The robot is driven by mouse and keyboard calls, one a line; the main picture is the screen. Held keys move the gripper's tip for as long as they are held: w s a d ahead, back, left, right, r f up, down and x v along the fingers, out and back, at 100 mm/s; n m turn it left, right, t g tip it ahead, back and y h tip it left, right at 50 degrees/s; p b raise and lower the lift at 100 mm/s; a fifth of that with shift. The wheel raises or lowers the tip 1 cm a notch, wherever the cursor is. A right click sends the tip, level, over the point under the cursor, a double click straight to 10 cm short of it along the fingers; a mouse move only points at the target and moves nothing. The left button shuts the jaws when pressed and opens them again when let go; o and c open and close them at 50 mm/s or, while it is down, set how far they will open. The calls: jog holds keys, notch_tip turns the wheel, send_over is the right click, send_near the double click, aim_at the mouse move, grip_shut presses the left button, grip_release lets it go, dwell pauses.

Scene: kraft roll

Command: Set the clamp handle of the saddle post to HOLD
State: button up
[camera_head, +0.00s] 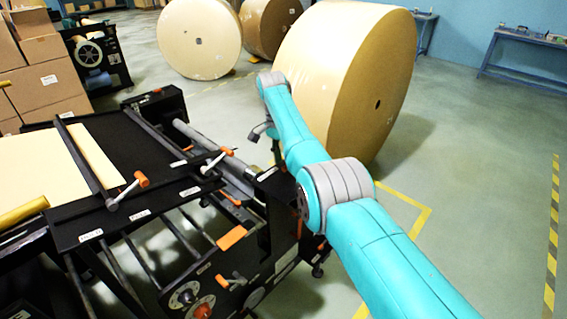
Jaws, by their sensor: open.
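A black machine frame (110,225) fills the left and centre. Several orange-tipped lever handles sit on it: one on the near crossbar (140,180), one by the far rail (227,151) and one low on the front (222,281). Small white labels lie near them, too small to read, so I cannot tell which lever is the saddle post's clamp handle or its setting. My gripper (260,132) is small and dark, partly behind my teal arm, open, and appears beyond the far rail's lever, apart from it. Its fingertips are hard to make out.
A huge kraft roll (345,75) stands behind my arm; other rolls (200,40) stand farther back. Cardboard boxes (45,75) are stacked at left. Blue benches (520,60) line the back wall. Open floor (480,190) lies at right, with yellow tape marks.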

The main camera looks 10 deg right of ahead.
notch_tip(320, 180, up, 8)
dwell(0.4)
jog(key=shift+f, duration=0.1)
